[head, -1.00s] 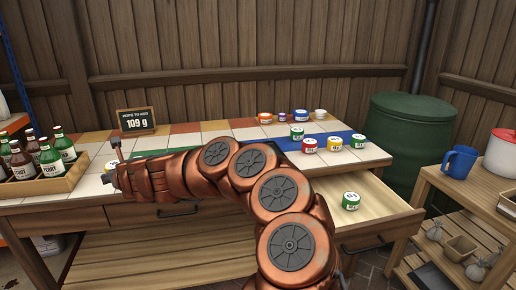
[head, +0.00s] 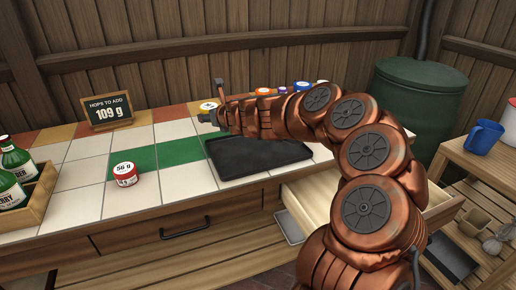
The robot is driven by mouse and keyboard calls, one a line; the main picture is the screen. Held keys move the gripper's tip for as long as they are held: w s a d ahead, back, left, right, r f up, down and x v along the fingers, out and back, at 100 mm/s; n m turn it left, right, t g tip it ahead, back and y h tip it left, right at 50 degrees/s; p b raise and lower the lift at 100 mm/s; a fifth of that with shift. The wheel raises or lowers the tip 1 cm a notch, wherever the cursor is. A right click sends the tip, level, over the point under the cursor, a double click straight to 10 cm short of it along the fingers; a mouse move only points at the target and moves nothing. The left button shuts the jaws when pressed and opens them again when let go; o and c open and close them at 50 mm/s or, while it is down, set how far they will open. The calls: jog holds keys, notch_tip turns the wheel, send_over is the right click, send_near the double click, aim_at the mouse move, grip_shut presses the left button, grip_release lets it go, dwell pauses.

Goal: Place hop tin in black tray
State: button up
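The black tray (head: 235,160) lies flat on the tiled tabletop, below and right of my gripper in the picture, and its visible surface is empty. A red tin (head: 125,176) with a white lid marked 56 g stands on the tiles left of the tray. Another tin (head: 207,105) with a pale lid and some yellow shows right at my gripper, partly covered by it. My gripper (head: 212,101) is above the far part of the table, its fingers spread apart. I cannot tell whether it touches that tin.
Orange (head: 263,91) and purple (head: 282,90) tins stand behind my arm. A sign (head: 109,111) reading 109 g stands at the back left. A bottle crate (head: 42,200) is at the left edge. A drawer (head: 308,203) is pulled out at the right.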

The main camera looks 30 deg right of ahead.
jog(key=s+d+n+y, duration=0.1)
jog(key=s+d, duration=0.3)
jog(key=d, duration=0.1)
jog(key=s+d+n+y+p, duration=0.1)
jog(key=s+d, duration=0.3)
jog(key=d, duration=0.1)
jog(key=s+d+n+y+p, duration=0.1)
jog(key=s+d+y, duration=0.1)
jog(key=s+d, duration=0.2)
jog(key=shift+s+d+r+g, duration=0.1)
jog(key=shift+d+r+g, duration=0.15)
jog(key=shift+d+g, duration=0.25)
jog(key=s+d, duration=0.1)
jog(key=s, duration=0.2)
jog(key=s+d+f+n+y, duration=0.1)
jog(key=s, duration=0.3)
jog(key=s+d+n+p, duration=0.1)
jog(key=s+d, duration=0.1)
jog(key=s, duration=0.2)
jog(key=shift+d+f+g+y, duration=0.1)
jog(key=shift+f+g+y, duration=0.1)
jog(key=shift+g+y, duration=0.2)
jog(key=s+d+f+n+g+y, duration=0.1)
jog(key=s+n+y, duration=0.1)
jog(key=s, duration=0.9)
send_over(296, 153)
jog(key=shift+w+f, duration=0.15)
jog(key=shift+f, duration=0.7)
jog(key=shift+f+h, duration=0.3)
jog(key=shift+f, duration=1.45)
